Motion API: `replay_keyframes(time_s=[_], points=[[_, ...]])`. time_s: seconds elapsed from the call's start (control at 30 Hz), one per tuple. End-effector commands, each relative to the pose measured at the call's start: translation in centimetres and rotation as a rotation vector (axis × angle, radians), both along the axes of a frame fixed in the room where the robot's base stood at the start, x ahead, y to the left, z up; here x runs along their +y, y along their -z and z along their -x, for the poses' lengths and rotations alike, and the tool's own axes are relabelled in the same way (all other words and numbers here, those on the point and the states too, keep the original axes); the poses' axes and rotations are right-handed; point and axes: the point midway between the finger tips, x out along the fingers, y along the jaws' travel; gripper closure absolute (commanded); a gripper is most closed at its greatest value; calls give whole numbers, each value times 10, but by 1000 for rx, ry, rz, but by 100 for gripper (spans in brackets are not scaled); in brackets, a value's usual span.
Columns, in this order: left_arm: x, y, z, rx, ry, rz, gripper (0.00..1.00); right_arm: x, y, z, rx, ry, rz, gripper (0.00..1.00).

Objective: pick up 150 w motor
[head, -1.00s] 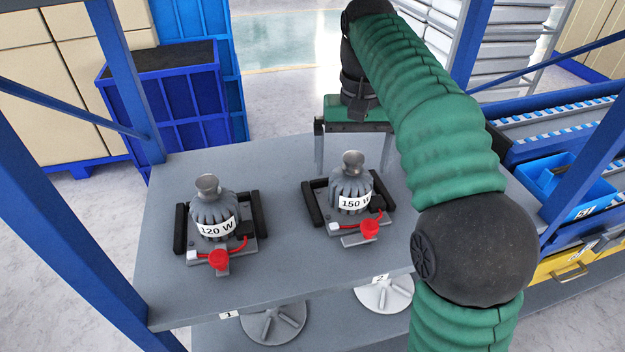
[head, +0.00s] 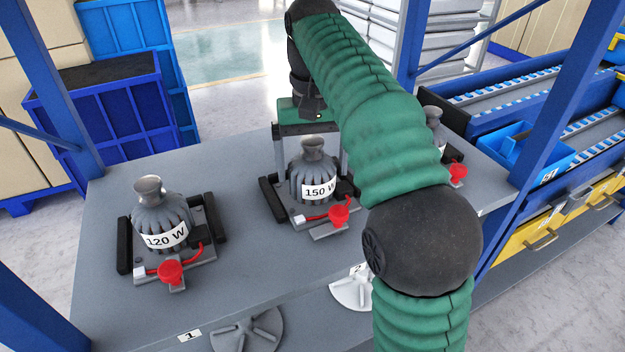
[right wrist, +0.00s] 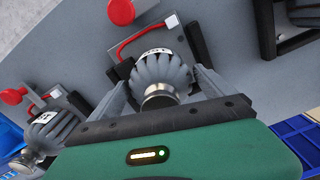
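The 150 W motor (head: 314,180) is a grey ribbed body with a narrow neck and a white label, upright on a small base on the grey table. A red knob (head: 338,215) and red cable are at its front. My right gripper (head: 311,165) is open behind it, pointing down, its two fingers apart on either side of the motor. In the right wrist view the motor (right wrist: 162,75) lies between the spread fingers of the right gripper (right wrist: 163,84), with no clear contact. My left gripper is not in view.
A 120 W motor (head: 160,220) stands at the left of the table (head: 235,255). A third motor (head: 434,125) is partly hidden behind my right arm, its label unreadable. Black side bars (head: 272,199) flank the 150 W base. Blue posts (head: 50,85) frame the table.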

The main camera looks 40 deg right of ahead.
Motion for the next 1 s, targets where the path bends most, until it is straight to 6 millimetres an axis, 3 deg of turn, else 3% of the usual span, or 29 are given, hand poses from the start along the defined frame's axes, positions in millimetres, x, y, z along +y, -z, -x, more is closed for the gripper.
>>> replay_keyframes(time_s=[0.07,0.6,1.0], points=[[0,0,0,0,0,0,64,0,0,0,0,0,0,20],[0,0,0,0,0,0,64,0,0,0,-1,0,-1,90],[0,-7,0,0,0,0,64,0,-11,0,-6,0,2,93]])
